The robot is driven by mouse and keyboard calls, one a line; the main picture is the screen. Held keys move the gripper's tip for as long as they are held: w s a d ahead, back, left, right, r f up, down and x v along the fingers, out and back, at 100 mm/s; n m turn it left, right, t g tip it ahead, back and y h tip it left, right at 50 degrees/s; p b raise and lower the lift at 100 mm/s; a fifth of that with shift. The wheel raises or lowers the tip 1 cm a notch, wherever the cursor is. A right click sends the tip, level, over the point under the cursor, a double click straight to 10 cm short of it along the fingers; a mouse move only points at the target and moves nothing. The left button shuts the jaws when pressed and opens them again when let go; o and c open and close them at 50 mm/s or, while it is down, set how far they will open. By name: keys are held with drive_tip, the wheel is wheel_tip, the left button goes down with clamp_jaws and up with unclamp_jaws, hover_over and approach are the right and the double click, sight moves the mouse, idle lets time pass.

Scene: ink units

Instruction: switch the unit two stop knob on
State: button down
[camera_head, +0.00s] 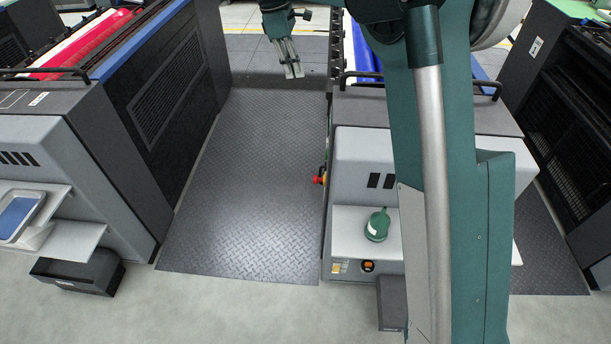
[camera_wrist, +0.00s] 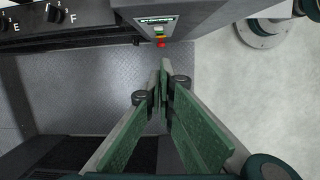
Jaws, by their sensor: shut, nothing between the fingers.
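A dark tread-plate walkway (camera_head: 245,170) lies open between the left machine (camera_head: 165,85) and the middle machine (camera_head: 350,160). A green container (camera_head: 377,225) stands on the middle machine's shelf. Black knobs (camera_wrist: 55,13) marked with letters line a panel at the wrist view's upper left.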

sight(317, 179)
wheel_tip(317, 179, down, 44)
drive_tip(key=w+a, duration=0.1)
drive_tip(key=a, duration=0.1)
drive_tip(key=shift+w+a+n, duration=0.2)
drive_tip(key=shift+a+n, duration=0.15)
drive_tip(key=shift+n, duration=0.05)
drive_tip(key=d+f+b, duration=0.2)
drive_tip(key=d+f, duration=0.4)
drive_tip(key=f, duration=0.3)
drive_tip(key=shift+d+f+b, duration=0.2)
drive_tip(key=shift+f+b, duration=0.05)
drive_tip(key=shift+b, duration=0.15)
idle(0.5)
